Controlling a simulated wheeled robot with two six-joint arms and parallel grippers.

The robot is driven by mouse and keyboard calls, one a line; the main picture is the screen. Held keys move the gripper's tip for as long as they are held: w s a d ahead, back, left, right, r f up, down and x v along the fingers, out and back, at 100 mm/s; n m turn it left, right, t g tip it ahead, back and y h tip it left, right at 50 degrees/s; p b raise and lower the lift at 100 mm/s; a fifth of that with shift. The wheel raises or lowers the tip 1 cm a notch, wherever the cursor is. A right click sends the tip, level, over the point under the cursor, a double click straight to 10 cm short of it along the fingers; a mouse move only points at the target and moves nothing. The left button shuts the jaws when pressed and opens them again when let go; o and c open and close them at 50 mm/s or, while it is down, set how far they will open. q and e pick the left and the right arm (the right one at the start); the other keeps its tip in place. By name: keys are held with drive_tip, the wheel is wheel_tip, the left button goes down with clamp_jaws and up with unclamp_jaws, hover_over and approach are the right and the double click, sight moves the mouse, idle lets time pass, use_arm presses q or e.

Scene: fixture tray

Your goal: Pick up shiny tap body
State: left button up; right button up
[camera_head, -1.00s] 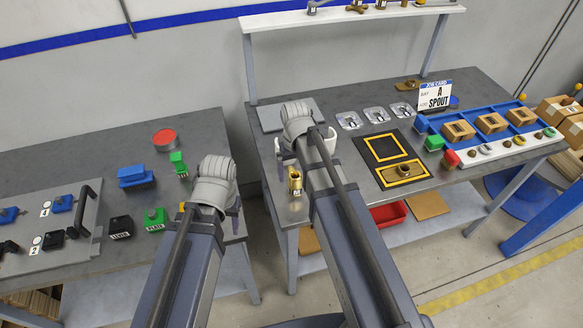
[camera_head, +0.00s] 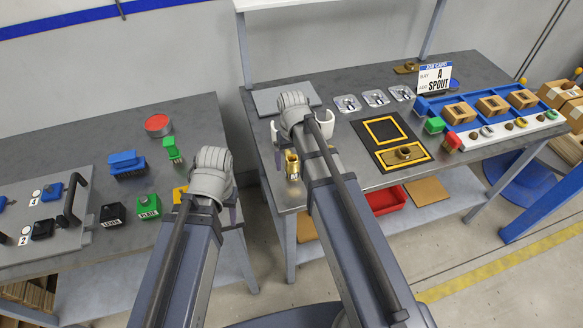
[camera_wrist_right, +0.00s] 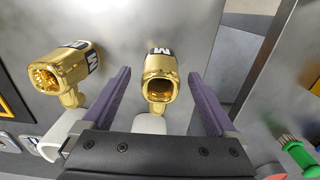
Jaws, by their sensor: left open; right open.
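A shiny gold tap body (camera_wrist_right: 160,78) with an open mouth and a white-and-black letter label lies between the spread fingers of my right gripper (camera_wrist_right: 160,72). The fingers are open and visibly apart from it on both sides. A second, similar gold tap body (camera_wrist_right: 64,72) lies outside the fingers, to the left in the right wrist view. In the head view one gold tap body (camera_head: 292,163) shows beside my right wrist; the other is hidden by my arm. My left gripper (camera_head: 232,200) is largely hidden behind its wrist, over the left table's edge.
A black mat with yellow frames (camera_head: 362,134), steel trays and a blue rack (camera_head: 428,105) are to the right. Green (camera_head: 148,207) and black blocks sit on the left table. A gap separates the tables.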

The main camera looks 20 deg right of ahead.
wheel_tip(320, 180, down, 4)
drive_tip(key=b, duration=0.3)
drive_tip(key=shift+w, duration=0.1)
drive_tip(key=shift+r, duration=0.1)
drive_tip(key=shift+c, duration=0.2)
clamp_jaws()
idle(0.5)
